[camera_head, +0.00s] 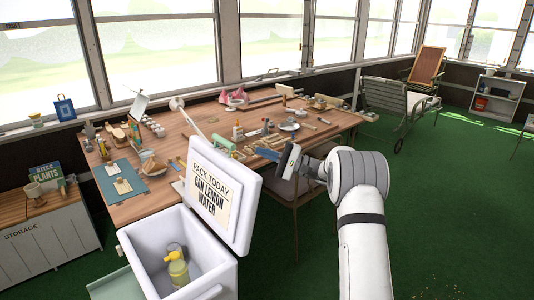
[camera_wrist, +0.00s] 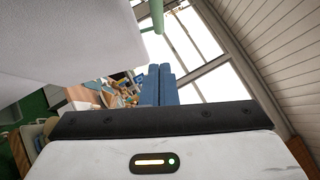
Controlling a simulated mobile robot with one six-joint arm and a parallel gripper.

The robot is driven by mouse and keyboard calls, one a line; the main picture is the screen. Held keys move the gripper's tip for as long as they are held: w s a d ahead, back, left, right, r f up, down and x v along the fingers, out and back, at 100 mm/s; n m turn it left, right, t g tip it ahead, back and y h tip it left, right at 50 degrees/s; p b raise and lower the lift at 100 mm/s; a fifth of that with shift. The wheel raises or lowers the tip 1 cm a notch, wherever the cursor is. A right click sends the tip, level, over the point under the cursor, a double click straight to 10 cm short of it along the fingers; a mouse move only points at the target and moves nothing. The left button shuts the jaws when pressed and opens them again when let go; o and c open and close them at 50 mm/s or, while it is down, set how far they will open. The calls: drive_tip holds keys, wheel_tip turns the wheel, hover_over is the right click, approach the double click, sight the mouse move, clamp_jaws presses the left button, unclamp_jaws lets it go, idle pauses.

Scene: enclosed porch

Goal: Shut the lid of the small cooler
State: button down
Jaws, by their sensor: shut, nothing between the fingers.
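The small cooler (camera_head: 130,241) is a white box in the lower left of the head view. Its lid (camera_head: 243,212) stands up, open, on the right side of the box, with a sign reading "PACK TODAY CAN LEMON WATER" (camera_head: 211,196). A yellow-green bottle with a yellow top (camera_head: 178,268) is inside the box. My gripper (camera_head: 257,152) is to the right of the lid's top edge, apart from it in the head view. Its blue fingers (camera_wrist: 157,85) are shut and empty in the wrist view. A large pale surface, probably the lid (camera_wrist: 65,35), fills the upper left there.
A wooden table (camera_head: 150,205) behind the cooler holds many small tools and parts. A storage cabinet (camera_head: 45,250) stands at the left. A chair (camera_head: 285,188) is under the table near my arm. Green floor (camera_head: 450,200) is open at the right.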

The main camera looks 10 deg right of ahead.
drive_tip(key=a+r+p, duration=0.1)
drive_tip(key=a+r, duration=0.2)
drive_tip(key=a, duration=0.5)
drive_tip(key=shift+s+a+r, duration=0.2)
drive_tip(key=shift+s, duration=0.25)
drive_tip(key=shift+d, duration=0.1)
